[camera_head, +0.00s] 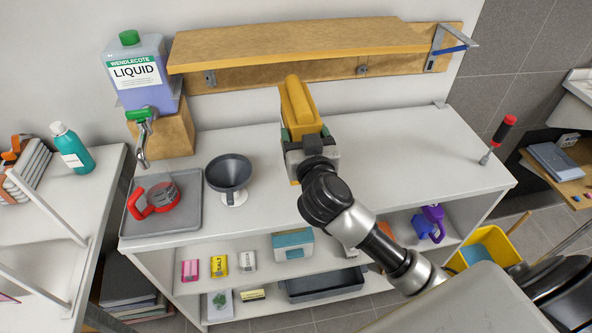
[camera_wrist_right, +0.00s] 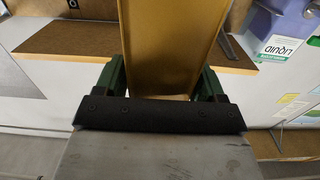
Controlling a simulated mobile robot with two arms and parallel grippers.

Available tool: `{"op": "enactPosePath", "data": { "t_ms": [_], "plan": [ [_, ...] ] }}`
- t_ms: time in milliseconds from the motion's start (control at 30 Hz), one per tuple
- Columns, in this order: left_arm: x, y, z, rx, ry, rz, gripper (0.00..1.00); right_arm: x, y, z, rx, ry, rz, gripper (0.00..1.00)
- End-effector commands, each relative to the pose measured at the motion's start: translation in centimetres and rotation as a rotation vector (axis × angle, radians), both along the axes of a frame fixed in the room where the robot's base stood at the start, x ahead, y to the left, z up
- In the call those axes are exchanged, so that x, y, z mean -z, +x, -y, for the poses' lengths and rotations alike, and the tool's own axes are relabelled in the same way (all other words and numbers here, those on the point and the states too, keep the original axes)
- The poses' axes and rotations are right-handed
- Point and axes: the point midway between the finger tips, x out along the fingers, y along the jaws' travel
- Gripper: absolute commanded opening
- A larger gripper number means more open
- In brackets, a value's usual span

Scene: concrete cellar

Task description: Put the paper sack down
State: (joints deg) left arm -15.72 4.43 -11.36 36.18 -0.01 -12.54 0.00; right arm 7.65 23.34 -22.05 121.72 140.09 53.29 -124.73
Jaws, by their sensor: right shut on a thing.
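The paper sack (camera_head: 298,101) is a tan-yellow, upright, folded-looking bag at the middle of the white counter's back. My right gripper (camera_head: 303,136) is shut on it, with a green finger on each side. In the right wrist view the sack (camera_wrist_right: 168,45) fills the space between the green fingers (camera_wrist_right: 160,82). The sack is in front of the wooden wall shelf and above the white counter top (camera_head: 400,150). Its lower part is hidden by my gripper, so I cannot tell whether it touches the counter. My left gripper is not in view.
A grey funnel (camera_head: 229,173) and a grey tray (camera_head: 133,219) with a red-handled item stand on the left. A liquid jug (camera_head: 136,75) with a tap stands behind. A wooden shelf (camera_head: 290,44) overhangs the back.

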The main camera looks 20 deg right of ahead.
Motion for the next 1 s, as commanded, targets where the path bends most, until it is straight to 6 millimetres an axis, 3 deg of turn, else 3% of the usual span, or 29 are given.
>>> {"op": "enactPosePath", "data": {
  "t_ms": [200, 400, 533, 700, 1000],
  "plan": [
    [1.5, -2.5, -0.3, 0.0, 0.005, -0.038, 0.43, 4.3, -0.1, -0.1, 0.0, 0.003, -0.003, 0.29],
    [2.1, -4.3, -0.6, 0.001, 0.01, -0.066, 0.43, 5.9, -0.1, 0.0, 0.0, 0.002, 0.001, 0.29],
    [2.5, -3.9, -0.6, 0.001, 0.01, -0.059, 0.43, 7.2, -0.1, -0.1, 0.0, 0.002, -0.001, 0.29],
    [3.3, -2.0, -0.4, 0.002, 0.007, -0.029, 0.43, 9.4, -0.1, -0.1, 0.001, 0.002, -0.001, 0.29],
    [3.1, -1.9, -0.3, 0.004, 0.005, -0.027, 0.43, 9.5, -0.1, -0.1, -0.001, 0.0, 0.001, 0.29]
  ]
}}
